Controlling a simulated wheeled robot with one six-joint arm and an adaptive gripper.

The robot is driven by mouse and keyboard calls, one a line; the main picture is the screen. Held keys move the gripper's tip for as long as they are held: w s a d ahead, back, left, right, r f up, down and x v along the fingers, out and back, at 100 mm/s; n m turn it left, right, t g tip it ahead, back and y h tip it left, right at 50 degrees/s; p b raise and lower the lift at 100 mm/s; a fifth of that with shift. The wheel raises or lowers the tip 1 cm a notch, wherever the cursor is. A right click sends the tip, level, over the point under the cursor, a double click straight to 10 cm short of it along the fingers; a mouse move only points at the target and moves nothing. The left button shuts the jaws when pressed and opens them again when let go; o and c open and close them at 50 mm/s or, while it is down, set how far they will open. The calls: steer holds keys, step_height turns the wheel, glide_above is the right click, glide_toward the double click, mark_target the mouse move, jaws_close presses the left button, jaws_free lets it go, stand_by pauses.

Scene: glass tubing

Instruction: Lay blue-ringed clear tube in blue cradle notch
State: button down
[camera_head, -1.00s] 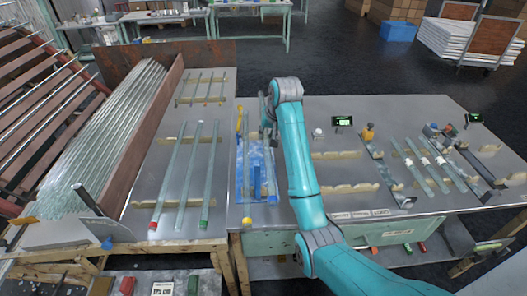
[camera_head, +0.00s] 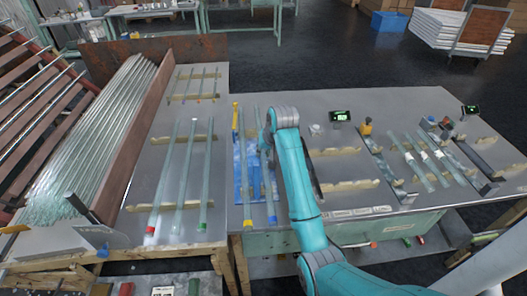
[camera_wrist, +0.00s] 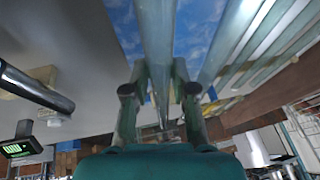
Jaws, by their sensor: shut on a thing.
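The blue-ringed clear tube (camera_head: 268,190) runs lengthwise over the right side of a blue patterned area (camera_head: 257,186), its blue near end close to the table's front edge. My gripper (camera_wrist: 160,108) is shut on this tube (camera_wrist: 157,45), with a finger on each side in the wrist view. In the head view my arm hides the fingers. The blue cradle cannot be told clearly from the blue surface, and its notch is not visible. I cannot tell whether the tube touches it.
A yellow-ended tube (camera_head: 246,180) lies just left of the held tube. Several tubes rest on wooden racks (camera_head: 185,138) on the left table. Right of my arm are a wooden notched rack (camera_head: 345,185), more tubes (camera_head: 412,165) and a small display (camera_head: 340,116).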

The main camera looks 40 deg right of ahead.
steer(key=shift+f, duration=0.4)
steer(key=c, duration=0.9)
jaws_free()
steer(key=shift+c, duration=0.2)
